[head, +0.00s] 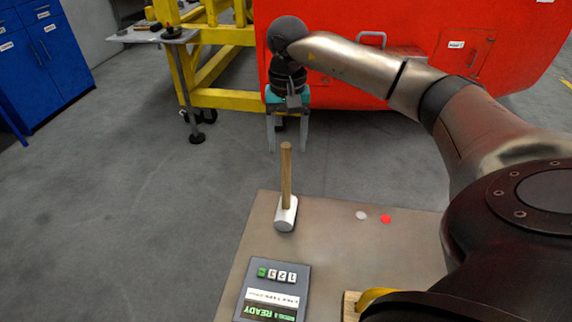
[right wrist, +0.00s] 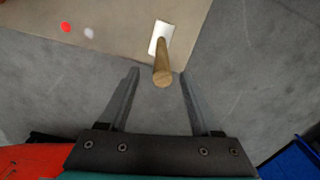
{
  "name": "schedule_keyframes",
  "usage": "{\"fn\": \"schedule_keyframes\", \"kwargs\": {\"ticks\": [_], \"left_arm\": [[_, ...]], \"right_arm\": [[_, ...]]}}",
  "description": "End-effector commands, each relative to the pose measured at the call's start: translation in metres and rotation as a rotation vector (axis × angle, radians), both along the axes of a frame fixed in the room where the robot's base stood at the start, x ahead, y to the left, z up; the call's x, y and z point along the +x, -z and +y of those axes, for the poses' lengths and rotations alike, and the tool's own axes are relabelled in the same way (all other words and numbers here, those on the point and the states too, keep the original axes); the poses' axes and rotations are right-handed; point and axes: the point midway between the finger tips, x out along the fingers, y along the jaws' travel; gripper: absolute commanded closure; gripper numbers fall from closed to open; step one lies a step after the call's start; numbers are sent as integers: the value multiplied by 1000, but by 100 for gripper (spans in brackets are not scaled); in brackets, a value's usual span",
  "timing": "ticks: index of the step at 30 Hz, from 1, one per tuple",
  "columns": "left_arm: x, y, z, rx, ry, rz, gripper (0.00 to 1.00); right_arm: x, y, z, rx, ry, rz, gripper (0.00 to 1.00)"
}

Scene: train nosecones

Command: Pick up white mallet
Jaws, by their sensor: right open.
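The white mallet (head: 286,213) stands head-down on the table near its far left corner, its wooden handle (head: 286,176) pointing up. My right gripper (head: 288,149) is open and empty. In the head view its fingers point down, around or just beyond the top of the handle; the exact depth is hard to tell. In the right wrist view the mallet handle (right wrist: 162,72) shows end-on just ahead of the gap between the open fingers (right wrist: 157,72), with the white head (right wrist: 161,33) beyond it. No contact shows. My left gripper is not in view.
The table (head: 325,250) holds a grey panel (head: 271,290) with a green READY display, a white disc (head: 361,215) and a red disc (head: 385,219). A yellow frame (head: 222,97) and a red nosecone (head: 420,95) stand behind. A blue cabinet (head: 45,60) is at the far left.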

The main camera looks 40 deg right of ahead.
Motion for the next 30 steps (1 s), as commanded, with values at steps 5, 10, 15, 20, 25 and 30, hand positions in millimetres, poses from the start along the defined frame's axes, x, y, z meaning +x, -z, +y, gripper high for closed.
{"fn": "schedule_keyframes", "kwargs": {"ticks": [5,10,15,20,25,30], "left_arm": [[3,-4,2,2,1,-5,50],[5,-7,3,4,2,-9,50],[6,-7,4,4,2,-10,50],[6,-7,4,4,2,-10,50],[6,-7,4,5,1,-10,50],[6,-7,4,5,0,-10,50]], "right_arm": [[-1,20,2,0,-1,6,36],[-1,45,3,0,1,4,36],[0,53,3,0,1,1,36],[0,53,3,1,0,1,36],[0,53,3,1,1,1,53],[0,52,3,1,1,1,73]]}}
